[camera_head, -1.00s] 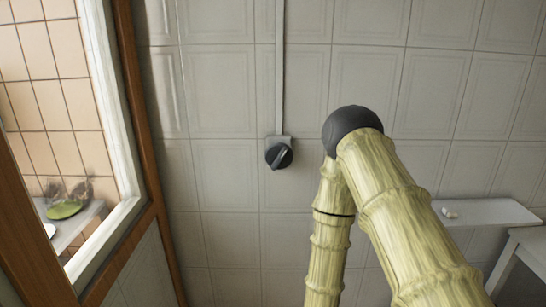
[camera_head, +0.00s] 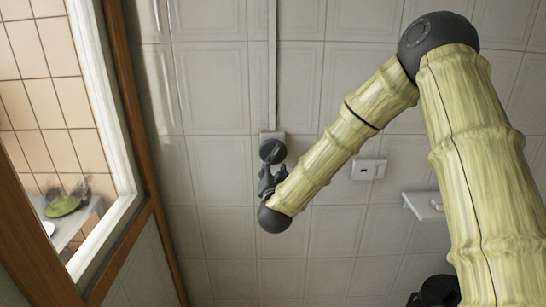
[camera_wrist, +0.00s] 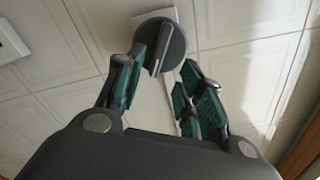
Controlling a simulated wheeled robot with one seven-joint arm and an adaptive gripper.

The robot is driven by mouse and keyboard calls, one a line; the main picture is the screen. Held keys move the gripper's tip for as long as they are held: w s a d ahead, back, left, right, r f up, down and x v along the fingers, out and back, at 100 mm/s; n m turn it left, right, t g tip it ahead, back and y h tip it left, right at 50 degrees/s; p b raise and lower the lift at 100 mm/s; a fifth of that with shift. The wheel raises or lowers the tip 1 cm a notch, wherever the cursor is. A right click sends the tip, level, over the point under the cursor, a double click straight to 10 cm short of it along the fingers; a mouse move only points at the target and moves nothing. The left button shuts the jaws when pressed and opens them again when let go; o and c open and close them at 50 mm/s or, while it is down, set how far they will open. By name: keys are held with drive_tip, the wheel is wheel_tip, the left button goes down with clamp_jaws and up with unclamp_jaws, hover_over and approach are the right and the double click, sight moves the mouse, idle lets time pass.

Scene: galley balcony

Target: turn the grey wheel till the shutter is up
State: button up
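The grey wheel (camera_head: 272,149) is a round dark knob with a raised bar across its face, on a pale plate on the tiled wall. In the wrist view the wheel (camera_wrist: 160,45) is ahead of my fingers, its bar close to upright in the picture. My gripper (camera_wrist: 158,66) is open, with one green-padded finger on each side below the wheel and nothing between them. In the head view my gripper (camera_head: 268,177) is just below the wheel and partly overlaps it. Contact cannot be told. No shutter is clearly visible.
A thin vertical conduit (camera_head: 272,70) runs up from the wheel. A white wall plate (camera_head: 368,169) is to its right, and a small white shelf (camera_head: 422,205) farther right. A brown-framed opening (camera_head: 125,110) is at left, with a green item (camera_head: 62,206) beyond it.

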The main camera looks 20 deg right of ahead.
sight(273, 157)
drive_tip(key=p+x, duration=0.3)
drive_tip(key=x, duration=0.6)
drive_tip(key=shift+f, duration=0.1)
clamp_jaws()
